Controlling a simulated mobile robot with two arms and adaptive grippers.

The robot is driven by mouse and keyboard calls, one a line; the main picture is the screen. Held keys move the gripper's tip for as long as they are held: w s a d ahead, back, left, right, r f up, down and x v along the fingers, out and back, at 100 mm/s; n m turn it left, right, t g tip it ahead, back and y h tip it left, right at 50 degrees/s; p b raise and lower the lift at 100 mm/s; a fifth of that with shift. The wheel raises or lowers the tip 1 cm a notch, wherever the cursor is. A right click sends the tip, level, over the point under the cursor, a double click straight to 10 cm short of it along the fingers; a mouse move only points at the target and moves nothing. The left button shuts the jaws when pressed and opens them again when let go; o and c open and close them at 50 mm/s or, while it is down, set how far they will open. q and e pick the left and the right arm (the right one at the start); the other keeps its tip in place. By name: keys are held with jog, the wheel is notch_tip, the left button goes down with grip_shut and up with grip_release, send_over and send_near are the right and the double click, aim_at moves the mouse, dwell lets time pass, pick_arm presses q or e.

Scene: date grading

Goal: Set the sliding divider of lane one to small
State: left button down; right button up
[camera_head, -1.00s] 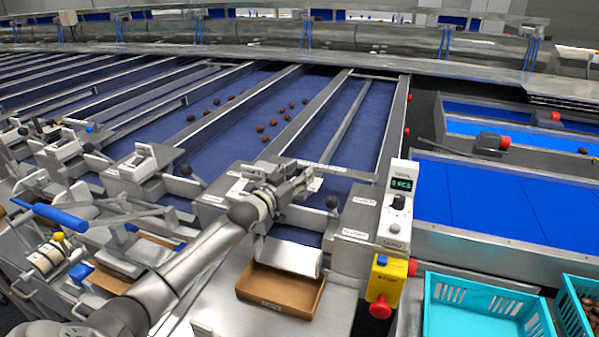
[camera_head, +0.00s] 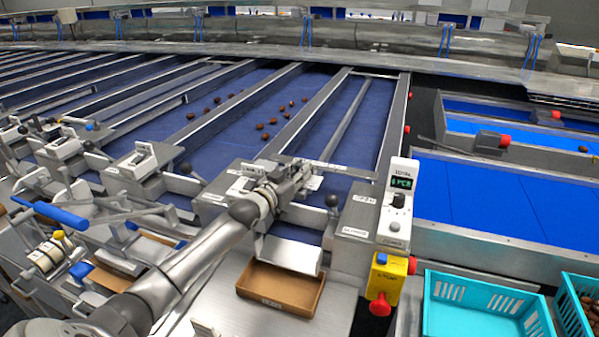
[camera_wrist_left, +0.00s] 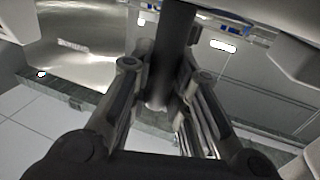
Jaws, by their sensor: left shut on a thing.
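My left gripper (camera_head: 302,182) is over the front end of the rightmost blue lane. In the left wrist view its two fingers (camera_wrist_left: 168,92) are closed around a dark upright post (camera_wrist_left: 176,45), which I take to be the divider's handle. A long thin metal divider (camera_head: 346,120) runs along this lane, between its side walls. Its near end is hidden behind the gripper and a labelled crossbar (camera_head: 345,170). I cannot read which size setting it stands at. My right gripper is not in view.
A black ball-topped lever (camera_head: 332,201) stands just right of the gripper. A control post with a green display (camera_head: 401,182) and a yellow stop box (camera_head: 387,279) are further right. A brown tray (camera_head: 282,288) sits below; a turquoise crate (camera_head: 483,286) is at the lower right.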

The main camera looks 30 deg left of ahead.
pick_arm(q)
jog(key=shift+d, duration=0.45)
jog(key=w+d+p, duration=0.1)
jog(key=d, duration=0.5)
jog(key=shift+w+d+p, duration=0.35)
jog(key=shift+w, duration=0.05)
jog(key=c, duration=1.3)
grip_release()
jog(key=shift+c, duration=0.2)
jog(key=shift+a, duration=0.1)
jog(key=s, duration=1.2)
jog(key=shift+a, duration=0.15)
